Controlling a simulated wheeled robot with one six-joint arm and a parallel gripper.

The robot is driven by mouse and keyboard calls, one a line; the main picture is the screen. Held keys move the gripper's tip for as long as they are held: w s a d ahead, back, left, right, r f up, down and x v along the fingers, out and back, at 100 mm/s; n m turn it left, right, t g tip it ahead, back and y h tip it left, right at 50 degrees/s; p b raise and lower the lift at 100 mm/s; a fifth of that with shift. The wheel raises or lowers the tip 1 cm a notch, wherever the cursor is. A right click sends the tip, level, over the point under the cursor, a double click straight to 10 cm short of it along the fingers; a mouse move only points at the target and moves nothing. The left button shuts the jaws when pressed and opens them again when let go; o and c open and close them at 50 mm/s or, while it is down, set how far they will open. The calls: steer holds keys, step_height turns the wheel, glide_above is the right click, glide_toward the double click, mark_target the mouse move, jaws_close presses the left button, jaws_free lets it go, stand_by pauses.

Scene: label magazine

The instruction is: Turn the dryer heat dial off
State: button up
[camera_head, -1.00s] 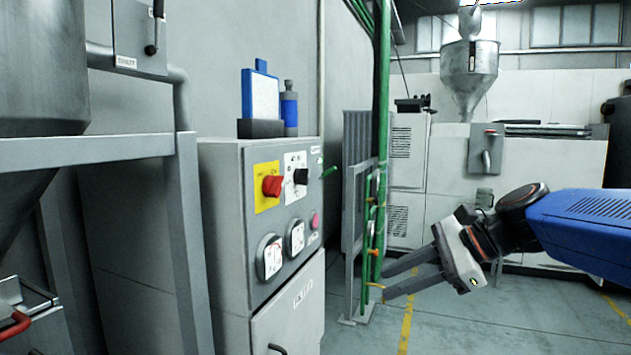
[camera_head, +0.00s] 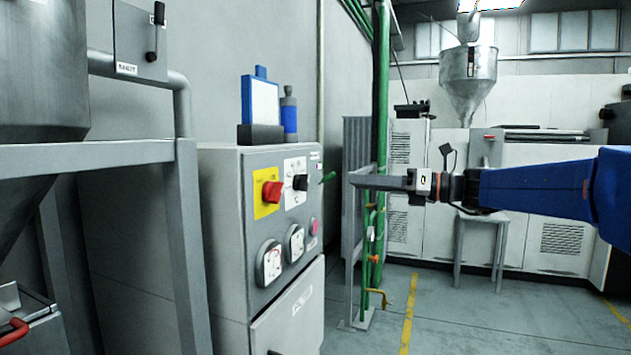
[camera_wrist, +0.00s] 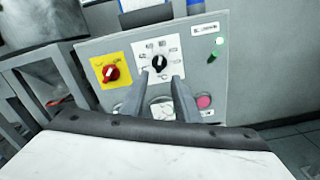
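The grey control cabinet (camera_head: 222,250) stands left of centre in the head view. Its panel carries a black dial on a white plate (camera_head: 295,182), and the black dial knob (camera_wrist: 159,63) shows near the middle of the wrist view. A red knob on a yellow plate (camera_head: 271,191) is to its left. My gripper (camera_head: 355,181) is to the right of the panel, apart from it, fingers pointing at it. In the wrist view my gripper (camera_wrist: 164,82) has its two fingers apart with nothing between them, their tips just below the black knob.
Two round gauges (camera_head: 270,262) sit below the knobs, with a pink button (camera_head: 314,226) beside them. A green lever (camera_head: 328,178) sticks out at the panel's right. A green pipe (camera_head: 381,90) and grey rack stand behind. Blue items stand on the cabinet top.

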mark_target(308, 179)
steer(key=x, duration=1.2)
steer(key=shift+w+a+f, duration=0.1)
steer(key=shift+a, duration=0.25)
jaws_close()
